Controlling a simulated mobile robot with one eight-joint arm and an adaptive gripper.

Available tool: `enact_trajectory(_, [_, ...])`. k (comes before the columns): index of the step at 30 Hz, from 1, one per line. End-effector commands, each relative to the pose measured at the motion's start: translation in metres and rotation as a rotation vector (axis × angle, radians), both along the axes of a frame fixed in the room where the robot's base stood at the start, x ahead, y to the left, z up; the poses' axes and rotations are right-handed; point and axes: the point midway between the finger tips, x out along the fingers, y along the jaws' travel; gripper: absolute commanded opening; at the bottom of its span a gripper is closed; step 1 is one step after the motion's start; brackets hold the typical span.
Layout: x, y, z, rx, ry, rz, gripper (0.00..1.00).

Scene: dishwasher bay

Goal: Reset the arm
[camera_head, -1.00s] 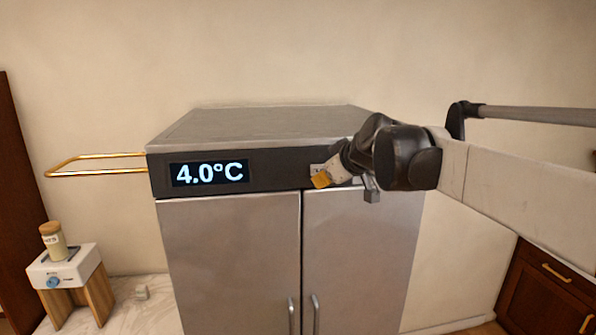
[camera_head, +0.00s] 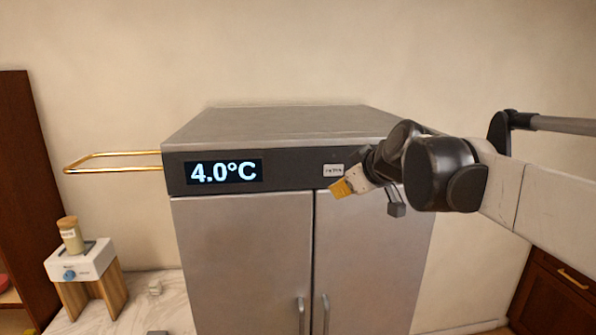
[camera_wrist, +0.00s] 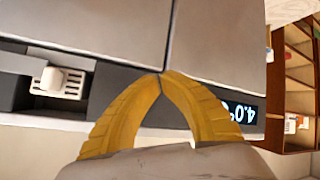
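My gripper (camera_head: 342,188) has yellow fingers and is in front of the steel refrigerator's dark top panel, just below a small white label. In the wrist view the two yellow fingers (camera_wrist: 165,76) meet at their tips with nothing between them. The steel refrigerator (camera_head: 245,250) has two shut doors and a display (camera_head: 224,172) reading 4.0°C. Its display also shows upside down in the wrist view (camera_wrist: 242,112). My arm reaches in from the right and hides the panel's right end.
A golden rail (camera_head: 110,156) sticks out left of the refrigerator. A white device (camera_head: 80,262) on a wooden stand holds a lidded jar (camera_head: 70,236). Wooden cabinets (camera_head: 565,295) stand at the lower right. Space above the refrigerator looks clear.

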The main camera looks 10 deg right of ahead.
Motion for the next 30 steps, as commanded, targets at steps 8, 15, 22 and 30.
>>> enact_trajectory(8, [-0.007, 0.002, -0.019, 0.007, 0.012, -0.007, 0.00])
enact_trajectory(15, [-0.063, 0.009, -0.141, 0.058, 0.096, -0.071, 0.00])
enact_trajectory(22, [-0.128, 0.012, -0.275, 0.113, 0.194, -0.172, 0.00])
enact_trajectory(30, [-0.201, 0.007, -0.438, 0.165, 0.291, -0.312, 0.00])
